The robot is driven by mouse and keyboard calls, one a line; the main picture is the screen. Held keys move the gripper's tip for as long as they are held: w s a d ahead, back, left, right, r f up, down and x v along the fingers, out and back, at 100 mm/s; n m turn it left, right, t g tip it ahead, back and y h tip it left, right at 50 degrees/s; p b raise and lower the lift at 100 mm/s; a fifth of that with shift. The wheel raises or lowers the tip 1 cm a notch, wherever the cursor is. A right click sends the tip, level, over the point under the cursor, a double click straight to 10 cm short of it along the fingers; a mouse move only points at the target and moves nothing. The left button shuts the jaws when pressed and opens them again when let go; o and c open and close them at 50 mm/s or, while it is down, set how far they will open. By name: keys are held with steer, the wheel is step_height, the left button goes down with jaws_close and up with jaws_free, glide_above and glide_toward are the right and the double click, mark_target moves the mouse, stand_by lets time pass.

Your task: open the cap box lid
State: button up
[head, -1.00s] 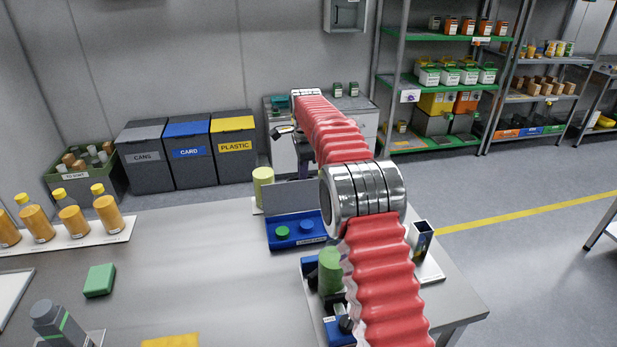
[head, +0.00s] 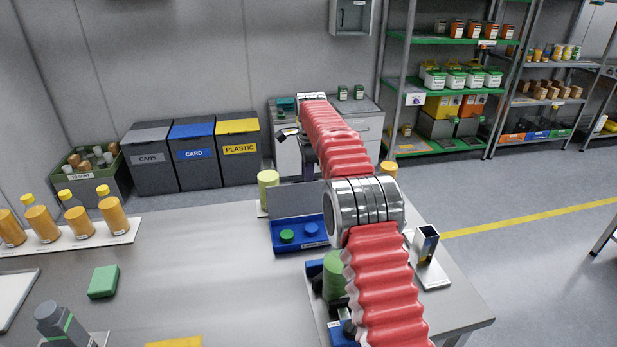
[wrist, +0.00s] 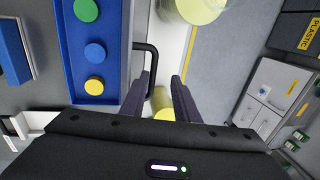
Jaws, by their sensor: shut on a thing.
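The cap box (head: 300,243) is a blue tray on the table, with a green and a blue cap showing in the head view. Its grey lid (head: 290,203) stands raised at the back of the box. The wrist view shows the box (wrist: 72,45) from above with green, blue and yellow caps inside. A black bar handle (wrist: 154,62) stands beside the box edge. My gripper (wrist: 160,88) has its two dark fingers around the handle's lower end, shut on it. In the head view my arm partly hides the gripper and the lid's right end.
A pale green cylinder (head: 268,192) stands left of the lid. A green cylinder (head: 334,276) on a blue base and a small dark-topped holder (head: 426,244) stand near my arm. Bottles (head: 75,215) and a green block (head: 104,281) are at left.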

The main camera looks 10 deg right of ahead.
steer(key=shift+o, duration=0.5)
steer(key=shift+w, duration=0.1)
steer(key=shift+a+r, duration=0.1)
step_height(320, 180, up, 13)
steer(key=s, duration=0.2)
steer(key=shift+s, duration=0.4)
steer(key=shift+r, duration=0.1)
steer(key=shift+c, duration=0.2)
